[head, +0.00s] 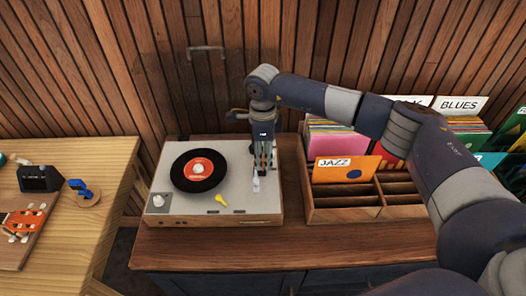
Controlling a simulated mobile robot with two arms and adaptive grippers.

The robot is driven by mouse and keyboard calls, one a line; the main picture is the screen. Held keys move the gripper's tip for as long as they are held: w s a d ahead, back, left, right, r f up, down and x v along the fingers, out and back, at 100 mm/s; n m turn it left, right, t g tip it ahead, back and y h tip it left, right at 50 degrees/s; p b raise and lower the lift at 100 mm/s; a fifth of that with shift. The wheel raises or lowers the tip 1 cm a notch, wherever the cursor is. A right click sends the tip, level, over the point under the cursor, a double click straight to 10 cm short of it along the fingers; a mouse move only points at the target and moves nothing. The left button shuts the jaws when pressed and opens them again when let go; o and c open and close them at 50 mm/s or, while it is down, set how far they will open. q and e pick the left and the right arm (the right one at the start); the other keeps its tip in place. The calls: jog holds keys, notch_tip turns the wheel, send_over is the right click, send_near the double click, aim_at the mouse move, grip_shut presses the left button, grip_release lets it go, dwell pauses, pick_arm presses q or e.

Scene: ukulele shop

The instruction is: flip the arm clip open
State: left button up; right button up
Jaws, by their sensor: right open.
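A turntable (159,185) with a grey top and wooden sides sits on the cabinet. A black record with a red label (199,169) lies on its platter. My right gripper (263,172) points down over the right side of the turntable, its jaws open. A small pale piece (256,186) shows right at its fingertips; I cannot tell whether it is the arm clip or the tonearm's end, nor whether the fingers touch it. The gripper hides most of the tonearm area. My left gripper is not in view.
A yellow piece (221,200) lies at the turntable's front. A wooden record crate (345,214) with a JAZZ divider (332,162) stands close on the right. A light wood table (95,215) is at left. The cabinet top (200,248) in front is clear.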

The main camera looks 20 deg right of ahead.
jog(key=shift+f, duration=0.25)
jog(key=shift+c, duration=0.3)
grip_shut()
